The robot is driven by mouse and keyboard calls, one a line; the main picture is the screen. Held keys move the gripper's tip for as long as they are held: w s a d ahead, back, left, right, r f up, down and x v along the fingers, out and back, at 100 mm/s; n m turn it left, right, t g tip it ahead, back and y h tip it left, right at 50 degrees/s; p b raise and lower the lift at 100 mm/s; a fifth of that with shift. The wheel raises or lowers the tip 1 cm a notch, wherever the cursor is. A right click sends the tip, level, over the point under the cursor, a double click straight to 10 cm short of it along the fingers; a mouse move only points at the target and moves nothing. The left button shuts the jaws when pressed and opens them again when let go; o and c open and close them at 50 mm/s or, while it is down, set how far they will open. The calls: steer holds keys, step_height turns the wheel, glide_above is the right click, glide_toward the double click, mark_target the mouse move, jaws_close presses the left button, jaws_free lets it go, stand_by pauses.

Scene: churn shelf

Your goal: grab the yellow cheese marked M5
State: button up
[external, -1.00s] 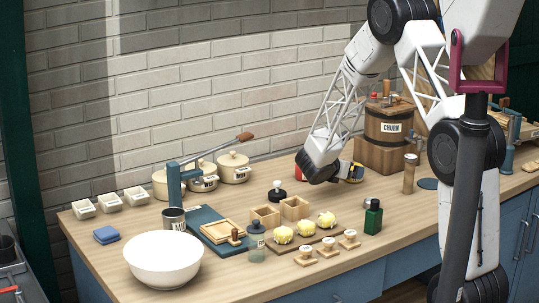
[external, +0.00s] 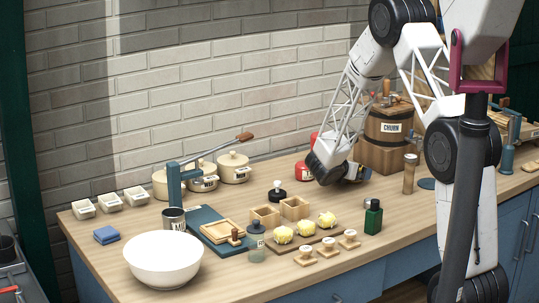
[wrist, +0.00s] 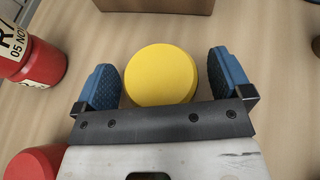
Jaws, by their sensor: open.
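A round yellow cheese (wrist: 160,76) lies between the two blue finger pads of my gripper (wrist: 162,84) in the wrist view, with a small gap on each side. My gripper is open around it. No M5 mark can be read on the part that shows. In the external view my gripper (external: 352,180) is low over the table in front of the churn, and the cheese is hidden behind it.
A red labelled can (wrist: 32,62) stands left of my gripper, and another red object (wrist: 36,163) is at the lower left. A wooden base edge (wrist: 160,4) is just beyond the cheese. The churn (external: 388,128) stands behind; a brown cylinder (external: 410,173) is at the right.

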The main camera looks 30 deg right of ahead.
stand_by(0.5)
steer(key=c, duration=1.1)
steer(key=shift+r, duration=0.1)
steer(key=shift+r, duration=0.7)
step_height(320, 180, up, 2)
steer(key=s+a, duration=0.1)
steer(key=s, duration=0.4)
steer(key=s+a+r, duration=0.1)
steer(key=s+a, duration=0.1)
steer(key=s, duration=0.3)
steer(key=s+a, duration=0.2)
steer(key=s, duration=0.3)
steer(key=shift+a+r, duration=0.2)
